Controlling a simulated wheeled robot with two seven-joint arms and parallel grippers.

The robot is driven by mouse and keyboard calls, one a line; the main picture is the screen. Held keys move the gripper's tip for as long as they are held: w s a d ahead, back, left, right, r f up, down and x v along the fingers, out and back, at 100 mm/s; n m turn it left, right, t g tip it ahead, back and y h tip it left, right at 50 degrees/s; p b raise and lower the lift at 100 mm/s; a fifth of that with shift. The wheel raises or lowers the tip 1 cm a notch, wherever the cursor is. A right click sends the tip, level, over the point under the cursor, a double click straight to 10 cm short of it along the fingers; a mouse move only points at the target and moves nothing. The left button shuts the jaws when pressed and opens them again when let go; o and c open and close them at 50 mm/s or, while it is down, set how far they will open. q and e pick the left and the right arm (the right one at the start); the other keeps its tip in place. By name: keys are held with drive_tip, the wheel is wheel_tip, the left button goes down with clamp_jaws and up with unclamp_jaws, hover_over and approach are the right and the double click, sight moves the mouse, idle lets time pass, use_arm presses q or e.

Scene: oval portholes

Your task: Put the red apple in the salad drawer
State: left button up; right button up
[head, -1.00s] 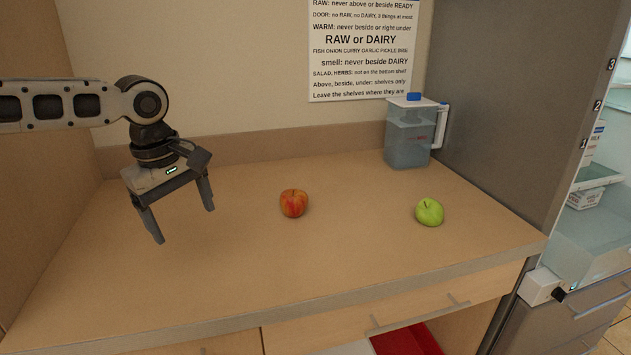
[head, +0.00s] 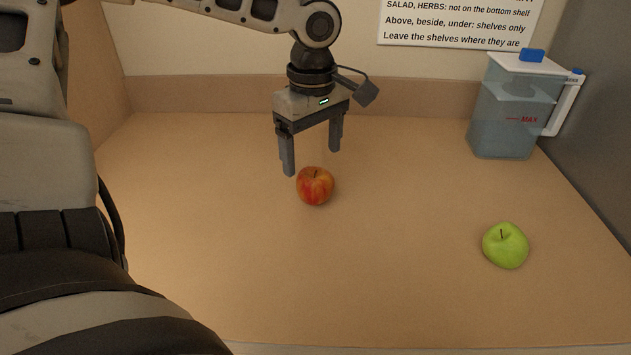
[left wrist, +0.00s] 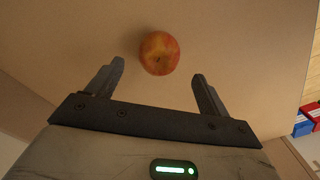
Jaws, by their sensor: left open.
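The red apple (head: 315,187) stands on the wooden counter, stem up, and is streaked red and yellow. It also shows in the left wrist view (left wrist: 159,54), just beyond and between the fingertips. My left gripper (head: 312,163) is open and empty, fingers pointing down, above and close behind the apple in the head view. I cannot tell if a finger touches the apple, but the wrist view shows gaps on both sides. The salad drawer is not in view now. My right gripper is not in view.
A green apple (head: 505,246) sits on the counter (head: 400,290) at the right. A sign (head: 460,22) hangs on the wall. The counter between the apples is clear.

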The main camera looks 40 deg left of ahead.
sight(315, 172)
use_arm(q)
wheel_tip(315, 172, down, 6)
drive_tip(key=shift+w+d+f, duration=0.1)
drive_tip(key=shift+d+f, duration=0.05)
drive_tip(key=shift+f, duration=0.1)
drive_tip(key=c, duration=1.1)
drive_tip(key=shift+c, duration=0.2)
drive_tip(key=shift+r, duration=0.1)
